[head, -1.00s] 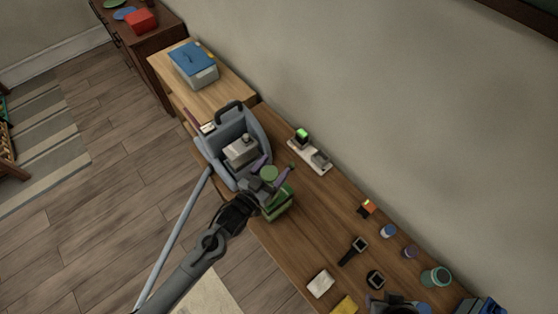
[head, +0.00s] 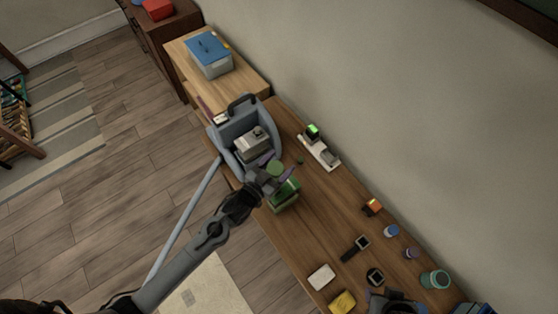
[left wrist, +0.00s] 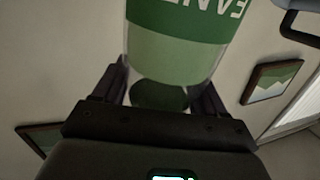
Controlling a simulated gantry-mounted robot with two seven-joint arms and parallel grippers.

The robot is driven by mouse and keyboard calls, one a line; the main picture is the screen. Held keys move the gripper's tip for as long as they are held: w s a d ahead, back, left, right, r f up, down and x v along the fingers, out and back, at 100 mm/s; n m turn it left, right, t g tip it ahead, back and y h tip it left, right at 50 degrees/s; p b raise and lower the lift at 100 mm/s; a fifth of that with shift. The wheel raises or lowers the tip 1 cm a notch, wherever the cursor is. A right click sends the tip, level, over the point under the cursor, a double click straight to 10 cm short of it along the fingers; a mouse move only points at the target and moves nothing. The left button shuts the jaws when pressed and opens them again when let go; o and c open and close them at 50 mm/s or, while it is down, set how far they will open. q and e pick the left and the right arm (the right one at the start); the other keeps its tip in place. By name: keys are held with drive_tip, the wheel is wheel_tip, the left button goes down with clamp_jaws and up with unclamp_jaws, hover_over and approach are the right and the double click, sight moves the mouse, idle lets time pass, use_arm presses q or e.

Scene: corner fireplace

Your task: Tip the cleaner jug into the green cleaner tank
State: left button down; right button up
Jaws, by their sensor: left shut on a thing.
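My left gripper (head: 273,174) is shut on the cleaner jug. Its round green end (head: 275,167) shows between the fingers in the head view. In the left wrist view the jug (left wrist: 178,55) is pale translucent green, with a darker green label bearing white letters; a dark green disc lies nearest the gripper. A green box-like body (head: 287,197), seemingly the cleaner tank, is just below and right of the gripper at the table's front edge. The arm hides part of it, and I cannot tell whether the jug touches it.
A blue-grey handled bin (head: 226,130) with a grey box (head: 252,143) inside stands close behind the gripper. A white strip with devices (head: 320,152) lies near the wall. A watch (head: 355,249) and small jars lie right. Bare wood (head: 325,205) lies between.

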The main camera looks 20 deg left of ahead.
use_arm(q)
wheel_tip(320, 180, down, 2)
drive_tip(key=m+p, duration=0.1)
drive_tip(key=m+g+y+p, duration=0.1)
drive_tip(key=shift+f+m, duration=0.25)
drive_tip(key=shift+m, duration=0.05)
wheel_tip(320, 180, down, 2)
drive_tip(key=shift+a+f+m+g+y+p, duration=0.1)
drive_tip(key=shift+f+m+g+y+p, duration=0.1)
drive_tip(key=shift+m+g+y+p, duration=0.5)
drive_tip(key=shift+a+f+m+g+y, duration=0.15)
drive_tip(key=shift+f+m+y, duration=0.15)
drive_tip(key=shift+f+m, duration=0.5)
drive_tip(key=shift+f+m+g+y, duration=0.15)
drive_tip(key=shift+f+m+y, duration=0.2)
drive_tip(key=shift+f, duration=0.85)
drive_tip(key=shift+f+m+p, duration=0.25)
drive_tip(key=shift+f+p, duration=0.05)
drive_tip(key=shift+f+g+y, duration=0.25)
drive_tip(key=shift+g+y, duration=0.05)
drive_tip(key=shift+y, duration=0.05)
drive_tip(key=shift+f+m+p, duration=0.25)
drive_tip(key=shift+m+p, duration=0.15)
